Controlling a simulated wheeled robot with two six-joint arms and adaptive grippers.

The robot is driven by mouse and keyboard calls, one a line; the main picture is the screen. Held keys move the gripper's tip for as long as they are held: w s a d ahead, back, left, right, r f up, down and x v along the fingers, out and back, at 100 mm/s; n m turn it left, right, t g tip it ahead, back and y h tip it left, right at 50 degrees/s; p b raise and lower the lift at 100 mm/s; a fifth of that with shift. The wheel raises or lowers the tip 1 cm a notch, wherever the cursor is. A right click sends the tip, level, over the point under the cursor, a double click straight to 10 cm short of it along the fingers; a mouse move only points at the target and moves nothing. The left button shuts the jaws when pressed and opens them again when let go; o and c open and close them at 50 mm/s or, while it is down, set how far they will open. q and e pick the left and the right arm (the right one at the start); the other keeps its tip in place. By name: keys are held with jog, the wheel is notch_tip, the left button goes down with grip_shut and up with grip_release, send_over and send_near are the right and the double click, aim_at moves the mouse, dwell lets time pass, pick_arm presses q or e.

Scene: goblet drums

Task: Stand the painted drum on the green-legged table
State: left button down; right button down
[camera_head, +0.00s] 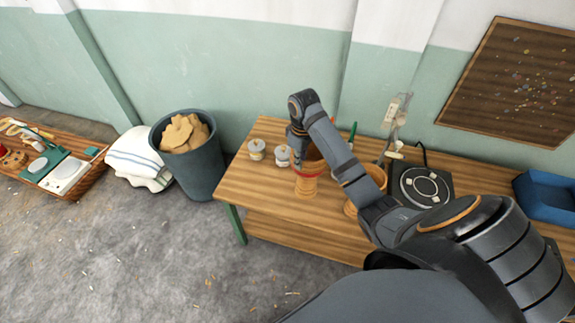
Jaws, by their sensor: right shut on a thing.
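The painted drum (306,184), an orange-brown goblet shape with a red band, is upright at the front middle of the wooden green-legged table (255,190). I cannot tell whether its foot touches the tabletop. My right gripper (298,155) comes down from above and is shut on the drum's upper part, which the gripper and arm partly hide. A green leg (235,224) shows at the table's left front corner. My left gripper is not in view.
Two small lidded jars (257,149) stand left of the drum. Another orange vessel (376,174) is partly behind my arm. A black hotplate (422,186) and blue tray (546,198) are further right. A dark bin (200,168) stands left of the table. The tabletop's left front is clear.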

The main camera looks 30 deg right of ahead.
jog(key=w+f, duration=0.6)
jog(key=w, duration=0.1)
jog(key=shift+a+f+p, duration=0.25)
jog(key=shift+a+p, duration=0.2)
jog(key=shift+w+f, duration=0.15)
jog(key=shift+f, duration=1.5)
jog(key=shift+f, duration=0.1)
jog(key=c, duration=1.5)
grip_release()
notch_tip(320, 180, up, 12)
jog(key=shift+r+b, duration=0.1)
jog(key=shift+b, duration=0.6)
